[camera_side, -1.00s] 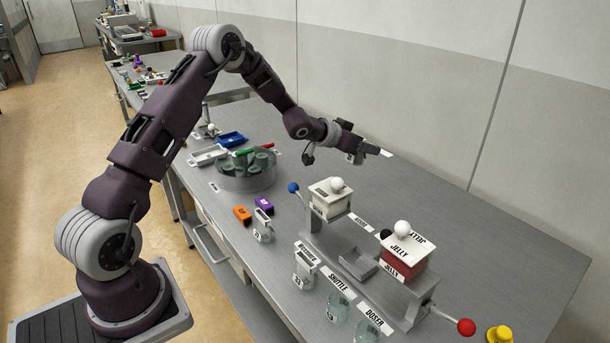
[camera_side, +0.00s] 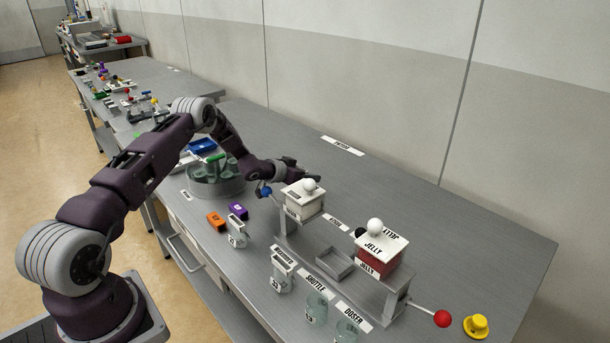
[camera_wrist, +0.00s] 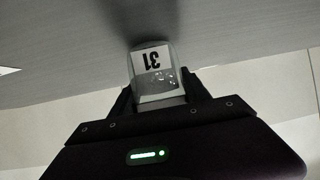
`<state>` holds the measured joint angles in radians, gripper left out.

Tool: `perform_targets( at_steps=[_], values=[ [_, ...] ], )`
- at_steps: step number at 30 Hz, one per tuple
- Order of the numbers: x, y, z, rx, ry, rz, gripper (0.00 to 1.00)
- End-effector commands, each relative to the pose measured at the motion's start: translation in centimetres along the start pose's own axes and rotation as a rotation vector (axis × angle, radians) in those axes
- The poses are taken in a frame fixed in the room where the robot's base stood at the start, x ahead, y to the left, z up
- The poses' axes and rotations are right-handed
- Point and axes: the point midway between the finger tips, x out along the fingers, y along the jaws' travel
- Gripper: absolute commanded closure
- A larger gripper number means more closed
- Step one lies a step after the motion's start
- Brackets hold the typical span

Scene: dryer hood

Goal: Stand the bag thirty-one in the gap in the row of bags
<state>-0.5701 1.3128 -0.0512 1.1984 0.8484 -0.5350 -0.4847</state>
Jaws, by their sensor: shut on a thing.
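A clear bag (camera_wrist: 155,78) with a white label reading 31 is between the fingers of my gripper (camera_wrist: 158,96) in the wrist view. The label appears upside down there. The fingers are shut on the bag. In the side view my gripper (camera_side: 292,170) is low over the bench, behind and left of the white-lidded hopper; the bag cannot be made out there. A clear bag marked 33 (camera_side: 282,272) stands in front of the hopper frame. Another clear bag (camera_side: 237,234) stands to its left, its number hard to read. I cannot tell where the row's gap is.
The frame carries a white hopper (camera_side: 303,200) and a red jelly hopper (camera_side: 374,256), with a red-knobbed lever (camera_side: 442,318). The back of the bench is largely clear.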

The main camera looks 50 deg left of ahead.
Motion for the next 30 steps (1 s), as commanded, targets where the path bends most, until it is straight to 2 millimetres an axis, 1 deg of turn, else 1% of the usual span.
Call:
perform_targets(
  at_steps=[6,7,8,9,10,19,21,23,26,30],
  values=[
    [0.1,0.0,0.3,0.0,-0.001,0.0,0.85],
    [0.1,0.0,0.3,0.0,-0.001,0.0,0.39],
    [0.1,0.0,0.3,0.0,-0.001,0.0,0.34],
    [0.1,0.0,0.3,0.0,-0.001,0.0,0.26],
    [0.1,0.0,0.2,0.0,-0.001,0.0,0.23],
    [0.0,0.0,0.1,0.0,-0.001,0.0,0.23],
    [-0.3,0.0,-0.1,0.0,-0.002,0.0,0.23],
    [-1.1,0.0,0.0,0.001,-0.004,0.001,0.23],
    [-3.0,-0.1,-0.1,0.0,-0.003,-0.001,0.23],
    [-6.5,-0.1,-0.1,-0.002,-0.003,-0.002,0.23]
  ],
)
